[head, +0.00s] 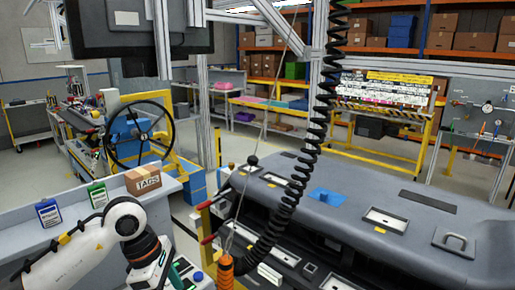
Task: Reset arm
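My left arm (88,250), white with black joints, comes in from the lower left and bends down at a rounded joint near the bottom edge. Its gripper is not visible. My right arm and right gripper are not in view. The large grey dashboard module (345,218) fills the lower right, with several framed openings and a small blue piece on its top.
A black coiled cable (317,110) hangs down in front of the dashboard to an orange-handled tool (226,272). A grey bench (20,250) at the left holds a cardboard box (143,180) marked TAGS and blue and green containers. A steering wheel (139,134) stands behind it.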

